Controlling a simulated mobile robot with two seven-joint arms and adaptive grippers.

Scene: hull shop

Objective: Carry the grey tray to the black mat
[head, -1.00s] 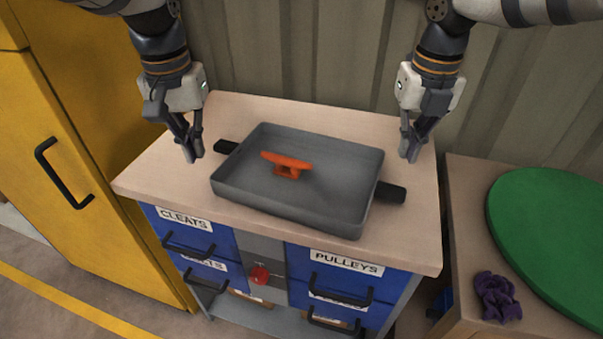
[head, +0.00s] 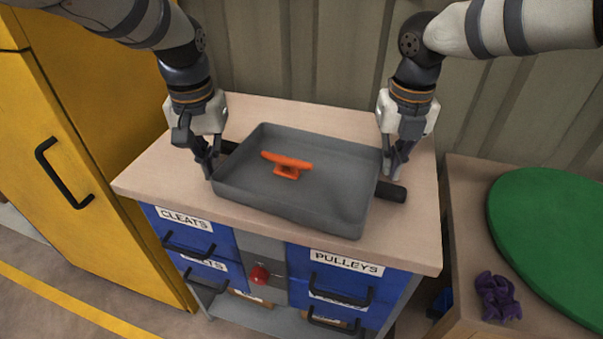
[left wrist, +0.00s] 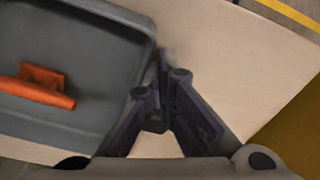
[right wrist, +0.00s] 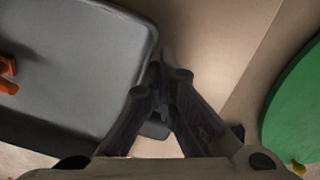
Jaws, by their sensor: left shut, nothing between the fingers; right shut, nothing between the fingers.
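The grey tray (head: 300,207) lies flat on the wooden top of the blue drawer bench, with an orange cleat (head: 287,164) in it. Black handles stick out at its left (head: 229,147) and right (head: 392,191) ends. My left gripper (head: 209,172) is shut and empty at the tray's left end, beside the handle. My right gripper (head: 391,172) is shut and empty at the right end, close by that handle. In the wrist views the tray's rim shows beside the left fingers (left wrist: 164,78) and the right fingers (right wrist: 163,78); contact cannot be told. I see no black mat.
The bench top (head: 145,182) is otherwise clear. A yellow cabinet (head: 110,215) stands at left. At right, a lower wooden table holds a green round piece (head: 555,245) and a purple cloth (head: 497,297). A ribbed wall (head: 300,55) is behind.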

